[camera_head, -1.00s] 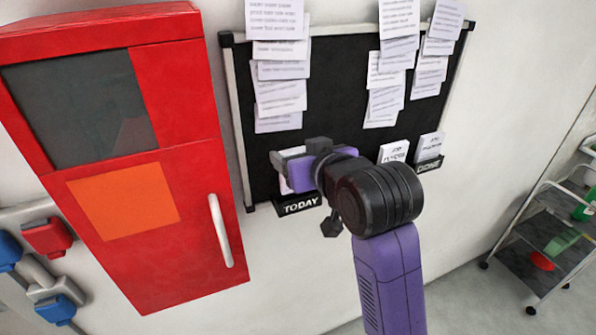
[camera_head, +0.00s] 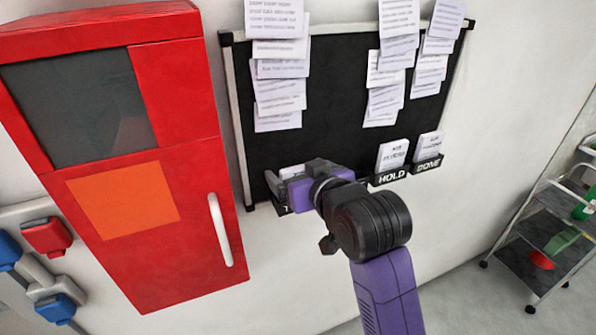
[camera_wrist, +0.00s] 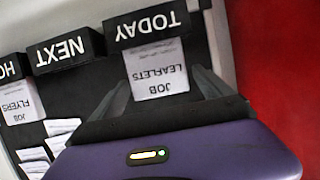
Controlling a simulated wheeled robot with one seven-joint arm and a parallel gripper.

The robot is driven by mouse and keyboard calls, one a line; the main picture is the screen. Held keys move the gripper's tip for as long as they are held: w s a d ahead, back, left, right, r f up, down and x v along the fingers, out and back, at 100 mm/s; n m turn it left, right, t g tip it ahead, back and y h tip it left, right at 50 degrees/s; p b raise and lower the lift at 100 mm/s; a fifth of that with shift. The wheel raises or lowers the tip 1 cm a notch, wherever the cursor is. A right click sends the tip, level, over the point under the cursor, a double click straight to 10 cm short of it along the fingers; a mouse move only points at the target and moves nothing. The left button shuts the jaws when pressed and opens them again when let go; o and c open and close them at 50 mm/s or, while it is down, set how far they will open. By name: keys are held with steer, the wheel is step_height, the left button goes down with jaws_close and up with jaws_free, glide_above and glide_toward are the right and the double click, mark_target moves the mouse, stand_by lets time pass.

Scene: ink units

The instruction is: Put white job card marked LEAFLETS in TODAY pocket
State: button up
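The white job card marked LEAFLETS (camera_wrist: 158,74) is upside down in the wrist view, directly by the TODAY pocket (camera_wrist: 146,23). Its far end meets the pocket's label, so it appears to sit in that pocket. My gripper (camera_wrist: 161,75) has one dark finger along each side edge of the card; the tips appear to touch these edges. In the head view my gripper (camera_head: 289,182) is in front of the pocket and covers most of its label. Only a pale top part of the card (camera_head: 291,171) shows there.
The NEXT pocket (camera_wrist: 66,50) next to TODAY looks empty. The HOLD pocket (camera_head: 391,176) holds the FLYERS card, and the DONE pocket (camera_head: 428,164) holds another. Paper sheets hang above on the black board (camera_head: 336,90). A red cabinet (camera_head: 185,130) stands close on the left.

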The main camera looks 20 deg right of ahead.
steer(key=shift+r, duration=0.1)
steer(key=shift+s+r, duration=0.15)
steer(key=p+v, duration=0.6)
steer(key=v, duration=0.5)
steer(key=shift+s+r, duration=0.15)
steer(key=shift+s, duration=0.15)
steer(key=s+f, duration=0.6)
steer(key=f, duration=0.2)
steer(key=s+f, duration=0.2)
steer(key=s, duration=1.1)
steer(key=s+f, duration=0.2)
steer(key=s, duration=1.1)
steer(key=shift+s+t, duration=0.25)
steer(key=shift+t, duration=0.15)
